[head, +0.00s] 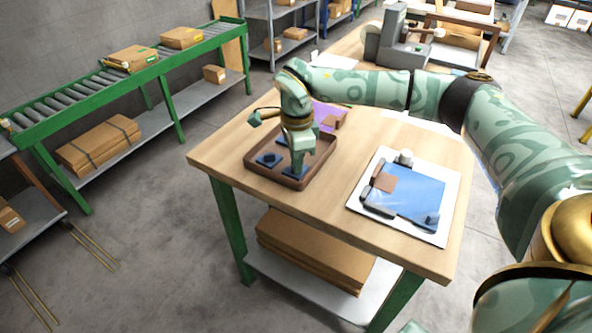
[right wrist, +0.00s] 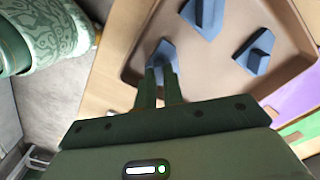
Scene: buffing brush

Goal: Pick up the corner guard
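Three blue corner guards lie in a brown tray (head: 262,178) on the wooden table. In the head view one corner guard (head: 268,159) is at the tray's left and another (head: 296,172) is under my right gripper (head: 299,165). The right wrist view shows the near guard (right wrist: 165,50) at the tips of my right gripper (right wrist: 161,72), and two more guards (right wrist: 204,17) (right wrist: 256,52) farther off. The two fingers stand a narrow gap apart around part of the near guard. Whether they press on it is unclear. My left gripper is not in view.
A purple item (head: 328,115) is at the tray's back. To the right, a white board (head: 440,232) holds a blue sheet (head: 410,200) and dark corner pieces. A grey machine (head: 400,45) stands behind. The table's front strip is clear.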

